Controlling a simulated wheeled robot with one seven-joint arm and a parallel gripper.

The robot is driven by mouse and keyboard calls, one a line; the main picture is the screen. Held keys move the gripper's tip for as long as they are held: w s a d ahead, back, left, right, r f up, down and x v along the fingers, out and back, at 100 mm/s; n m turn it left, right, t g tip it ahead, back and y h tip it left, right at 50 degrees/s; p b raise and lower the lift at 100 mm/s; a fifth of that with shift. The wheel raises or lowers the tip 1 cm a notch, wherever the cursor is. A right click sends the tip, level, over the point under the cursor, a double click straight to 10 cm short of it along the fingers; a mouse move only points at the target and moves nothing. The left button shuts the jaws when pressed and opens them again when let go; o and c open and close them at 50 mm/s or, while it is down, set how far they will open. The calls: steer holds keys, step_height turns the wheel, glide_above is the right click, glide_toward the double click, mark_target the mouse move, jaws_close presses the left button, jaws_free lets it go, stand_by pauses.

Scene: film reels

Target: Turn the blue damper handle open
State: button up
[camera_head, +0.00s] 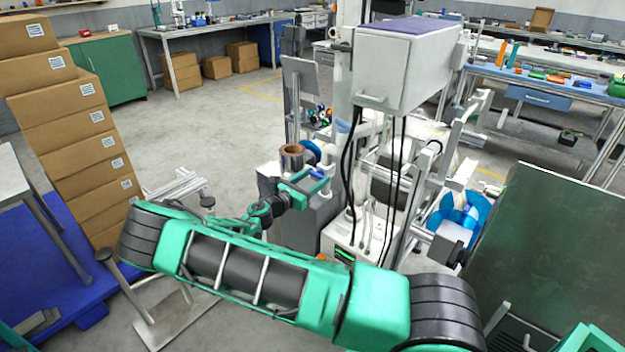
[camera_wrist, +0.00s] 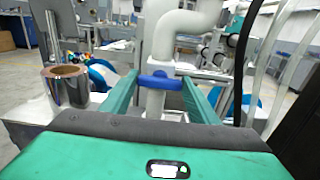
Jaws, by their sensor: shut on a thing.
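The blue damper handle (camera_wrist: 160,80) sits crosswise on a white vertical pipe (camera_wrist: 157,102) in the wrist view, and it looks level there. My gripper (camera_wrist: 159,82) has its two teal fingers on either side of the handle, shut on its ends. In the head view my gripper (camera_head: 308,184) reaches in from the left to the machine, and a small blue part of the handle (camera_head: 317,174) shows at its fingertips. The handle's far side is hidden.
A shiny roll with a brown core (camera_wrist: 65,86) stands close to the left of my fingers, on a grey cabinet (camera_head: 312,222). Black cables (camera_head: 350,165) hang to the right of the gripper. Stacked cartons (camera_head: 75,130) stand at left; open floor lies behind.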

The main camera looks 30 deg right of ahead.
steer(key=shift+w+a+m, duration=0.1)
steer(key=shift+m, duration=0.2)
steer(key=m, duration=0.3)
steer(key=shift+m, duration=0.4)
steer(key=m, duration=0.4)
steer(key=shift+m, duration=0.3)
steer(key=m, duration=0.5)
steer(key=shift+f, duration=0.15)
steer(key=shift+f+m, duration=0.1)
steer(key=shift+m, duration=1.6)
steer(key=shift+f+m, duration=0.1)
steer(key=shift+m, duration=0.2)
steer(key=o, duration=1)
steer(key=shift+s, duration=0.2)
steer(key=shift+o, duration=0.2)
steer(key=v, duration=1)
steer(key=shift+a, duration=0.35)
